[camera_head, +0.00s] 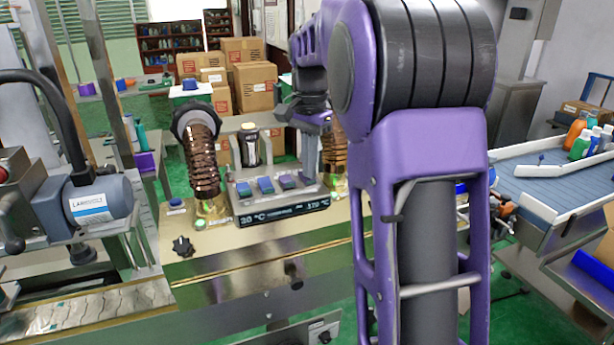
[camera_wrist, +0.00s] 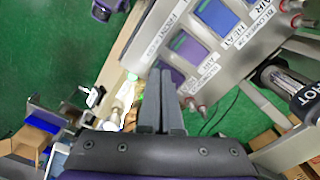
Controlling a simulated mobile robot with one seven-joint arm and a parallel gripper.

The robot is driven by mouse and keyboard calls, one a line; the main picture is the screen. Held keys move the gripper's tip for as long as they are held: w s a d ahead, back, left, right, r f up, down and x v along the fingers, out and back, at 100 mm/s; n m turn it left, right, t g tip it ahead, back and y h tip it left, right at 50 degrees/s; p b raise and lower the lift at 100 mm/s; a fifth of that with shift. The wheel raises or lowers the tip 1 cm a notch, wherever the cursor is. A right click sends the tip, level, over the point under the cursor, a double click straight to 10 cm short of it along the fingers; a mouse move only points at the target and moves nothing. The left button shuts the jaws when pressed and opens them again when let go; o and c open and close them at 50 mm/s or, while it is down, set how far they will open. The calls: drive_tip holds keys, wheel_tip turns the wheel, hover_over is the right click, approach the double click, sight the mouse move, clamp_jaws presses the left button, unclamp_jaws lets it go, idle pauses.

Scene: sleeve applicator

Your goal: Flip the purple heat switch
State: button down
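In the head view my gripper (camera_head: 310,152) points down above the right end of the panel, close to the purple switch. I cannot tell whether the fingertips touch it.
A display (camera_head: 285,213) runs along the panel's front. Ribbed copper hoses stand on both sides of the panel. The left one (camera_head: 202,155) is close to the blue switches. A black knob (camera_head: 182,246) sits on the metal bench at left. Cardboard boxes (camera_head: 255,88) are stacked behind.

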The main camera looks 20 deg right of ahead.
wheel_tip(320, 180, up, 2)
drive_tip(key=p, duration=0.2)
drive_tip(key=shift+r+p, duration=0.25)
drive_tip(key=shift+p, duration=0.1)
drive_tip(key=shift+r+p, duration=0.55)
drive_tip(key=shift+r, duration=0.65)
wheel_tip(320, 180, up, 2)
drive_tip(key=shift+f, duration=0.1)
